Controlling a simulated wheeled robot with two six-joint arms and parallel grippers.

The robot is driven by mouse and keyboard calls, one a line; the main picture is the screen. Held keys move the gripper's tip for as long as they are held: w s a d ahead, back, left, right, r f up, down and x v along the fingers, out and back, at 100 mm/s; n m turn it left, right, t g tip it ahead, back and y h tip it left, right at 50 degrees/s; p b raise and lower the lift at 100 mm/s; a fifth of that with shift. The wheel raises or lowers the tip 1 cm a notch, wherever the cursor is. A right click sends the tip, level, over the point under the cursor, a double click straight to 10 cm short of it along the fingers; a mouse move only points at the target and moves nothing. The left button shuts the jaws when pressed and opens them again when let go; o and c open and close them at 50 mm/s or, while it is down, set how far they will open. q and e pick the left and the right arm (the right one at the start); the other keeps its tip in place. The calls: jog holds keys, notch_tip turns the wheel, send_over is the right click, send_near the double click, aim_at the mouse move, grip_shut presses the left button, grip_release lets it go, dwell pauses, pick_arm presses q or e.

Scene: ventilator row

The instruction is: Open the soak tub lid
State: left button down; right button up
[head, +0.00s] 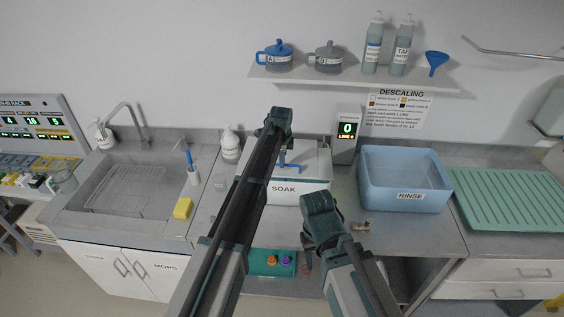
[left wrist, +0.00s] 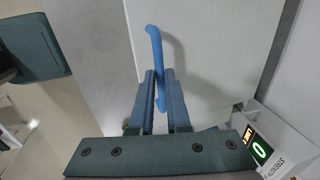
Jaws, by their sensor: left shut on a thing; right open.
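The soak tub (head: 310,191) is a white box labelled SOAK on the counter, partly hidden behind my left arm. Its pale lid (head: 314,158) appears to lie flat over it. A blue handle (head: 292,167) stands on the lid. My left gripper (head: 279,150) is above the lid, its fingers mostly hidden in the head view. In the left wrist view, my left fingers (left wrist: 161,98) are shut on the blue handle (left wrist: 155,50). My right gripper (head: 322,222) is in front of the tub, open; its fingertips are not clearly seen.
A timer-like display (head: 346,130) stands close behind the tub's right side. A blue rinse basin (head: 408,197) is to the right, a sink (head: 125,190) to the left. A soap bottle (head: 230,143) stands left of the tub. A shelf (head: 350,79) with jugs and bottles hangs above.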

pick_arm(q)
jog(key=w+r+p, duration=0.8)
jog(key=r+p, duration=0.2)
jog(key=r, duration=0.2)
jog(key=shift+w+p, duration=0.15)
jog(key=shift+p, duration=0.15)
